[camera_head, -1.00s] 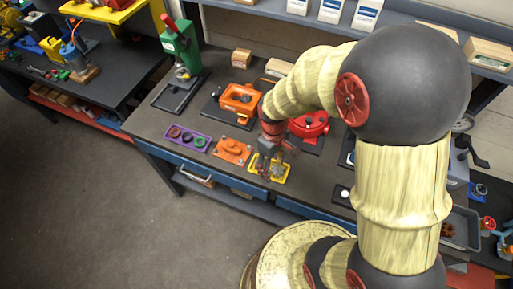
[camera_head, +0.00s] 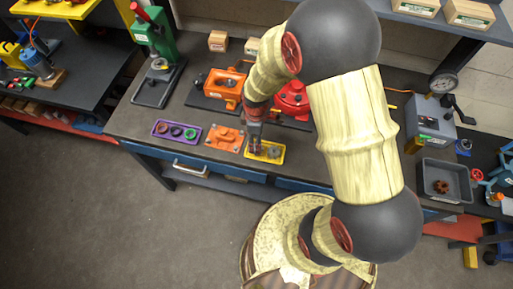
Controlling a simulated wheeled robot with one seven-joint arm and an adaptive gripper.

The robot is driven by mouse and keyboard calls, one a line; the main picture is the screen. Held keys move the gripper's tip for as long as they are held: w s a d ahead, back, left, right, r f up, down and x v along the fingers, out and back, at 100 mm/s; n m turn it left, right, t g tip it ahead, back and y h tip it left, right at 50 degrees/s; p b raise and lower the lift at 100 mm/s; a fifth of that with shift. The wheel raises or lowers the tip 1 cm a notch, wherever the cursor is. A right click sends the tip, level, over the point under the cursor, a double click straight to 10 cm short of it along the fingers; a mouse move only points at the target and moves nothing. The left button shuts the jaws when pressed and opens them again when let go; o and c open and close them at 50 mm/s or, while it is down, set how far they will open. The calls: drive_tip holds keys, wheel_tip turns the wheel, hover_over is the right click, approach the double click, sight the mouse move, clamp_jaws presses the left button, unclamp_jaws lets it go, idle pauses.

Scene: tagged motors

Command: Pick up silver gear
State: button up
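A yellow tray (camera_head: 279,159) lies near the front edge of the dark workbench. A small grey piece (camera_head: 273,152) is in its right part; it may be the silver gear, but it is too small to be sure. My gripper (camera_head: 254,147) points down at the tray's left part. Its fingers are small and dark, so I cannot tell whether they are open or hold anything. I cannot tell whether it touches the tray.
Left of the yellow tray are an orange plate (camera_head: 225,139) and a purple tray (camera_head: 157,132) with ring-like parts. Behind stand an orange machine (camera_head: 218,88), a red round device (camera_head: 291,97) and a green press (camera_head: 152,37). A grey bin (camera_head: 446,167) sits at right.

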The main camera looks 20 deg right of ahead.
drive_tip(key=shift+s+f, duration=0.1)
drive_tip(key=shift+f, duration=1.85)
drive_tip(key=shift+c, duration=0.9)
drive_tip(key=c, duration=1.1)
